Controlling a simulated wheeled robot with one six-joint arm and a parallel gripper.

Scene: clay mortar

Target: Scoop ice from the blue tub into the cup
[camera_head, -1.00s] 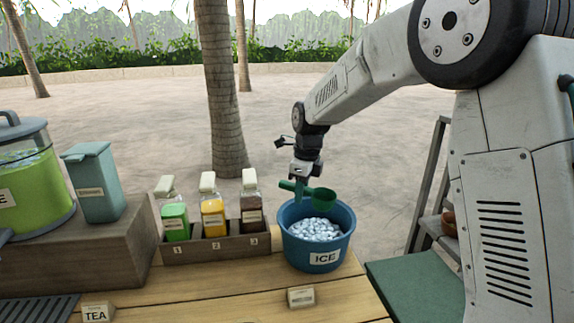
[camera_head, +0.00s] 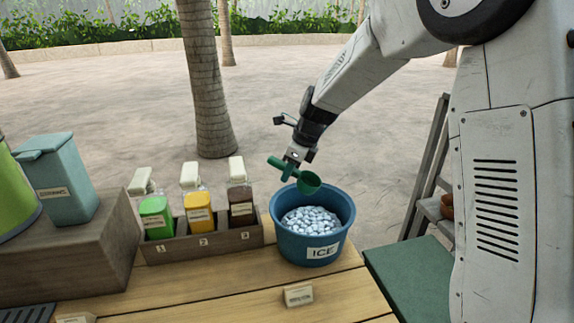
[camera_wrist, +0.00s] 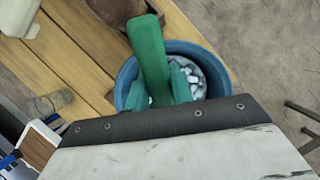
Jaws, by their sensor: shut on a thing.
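The blue tub (camera_head: 291,247), labelled ICE, stands on the wooden counter and holds white ice pieces (camera_head: 311,221). My gripper (camera_head: 293,163) is shut on the green scoop's handle, above the tub's back left rim. The scoop's bowl (camera_head: 310,183) hangs over the back of the tub, above the ice; no ice shows in it. In the wrist view the scoop (camera_wrist: 150,55) stands out from between the jaws, with the blue tub (camera_wrist: 127,77) and some ice (camera_wrist: 216,76) behind it. I cannot make out a cup for certain in either view.
A wooden rack (camera_head: 185,250) with several bottles stands left of the tub. A teal container (camera_head: 65,185) stands on a wooden box (camera_head: 95,249) farther left. A small sign (camera_head: 298,295) stands before the tub. A green surface (camera_head: 415,275) lies to the right. The front counter is mostly clear.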

